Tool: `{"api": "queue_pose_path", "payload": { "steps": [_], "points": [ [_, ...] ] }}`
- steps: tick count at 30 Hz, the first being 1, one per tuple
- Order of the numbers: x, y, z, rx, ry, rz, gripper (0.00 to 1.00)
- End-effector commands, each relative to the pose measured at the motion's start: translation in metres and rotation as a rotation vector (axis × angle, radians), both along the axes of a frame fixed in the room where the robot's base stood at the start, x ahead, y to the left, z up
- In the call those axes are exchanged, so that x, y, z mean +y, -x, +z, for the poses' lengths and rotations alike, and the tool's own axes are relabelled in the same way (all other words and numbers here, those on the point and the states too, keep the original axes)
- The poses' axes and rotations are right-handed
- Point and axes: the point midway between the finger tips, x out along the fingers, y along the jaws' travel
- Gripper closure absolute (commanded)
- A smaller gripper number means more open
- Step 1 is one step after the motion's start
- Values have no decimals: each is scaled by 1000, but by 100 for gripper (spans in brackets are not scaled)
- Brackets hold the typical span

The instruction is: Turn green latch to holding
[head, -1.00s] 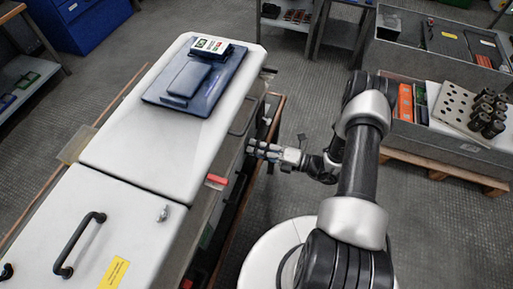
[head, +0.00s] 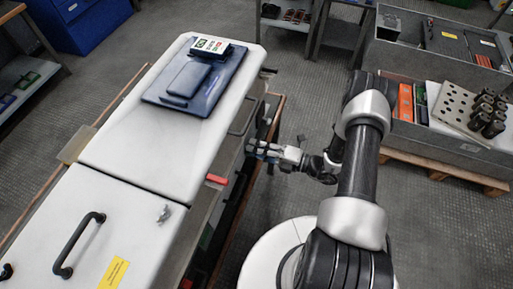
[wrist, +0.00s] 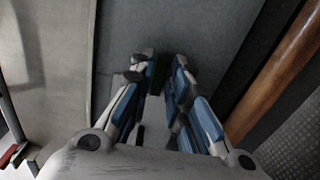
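A dark green piece (wrist: 159,77), which looks like the green latch, shows in the wrist view between my fingertips, against a grey panel (wrist: 200,30). It is small and dark, so its setting is not readable. My gripper (wrist: 161,68) has its two blue-padded fingers apart, one on each side of the green piece; I cannot tell whether either touches it. In the head view my gripper (head: 250,149) is at the right side of the long white-topped cabinet (head: 120,150). The latch is hidden there.
A red handle (head: 216,179) sticks out of the cabinet side, near my gripper. A grey bar handle (head: 243,117) is just beyond it. A brown rail (wrist: 275,75) runs along the right. A blue tray with a device (head: 195,80) lies on top.

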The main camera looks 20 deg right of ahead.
Motion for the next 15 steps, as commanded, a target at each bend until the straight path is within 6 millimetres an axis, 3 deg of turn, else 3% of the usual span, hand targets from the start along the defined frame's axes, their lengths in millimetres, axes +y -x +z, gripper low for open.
{"api": "queue_pose_path", "payload": {
  "steps": [5,15],
  "points": [
    [0,0,0,0,0,0,69],
    [-2,1,0,-1,1,-2,69]
  ]
}}
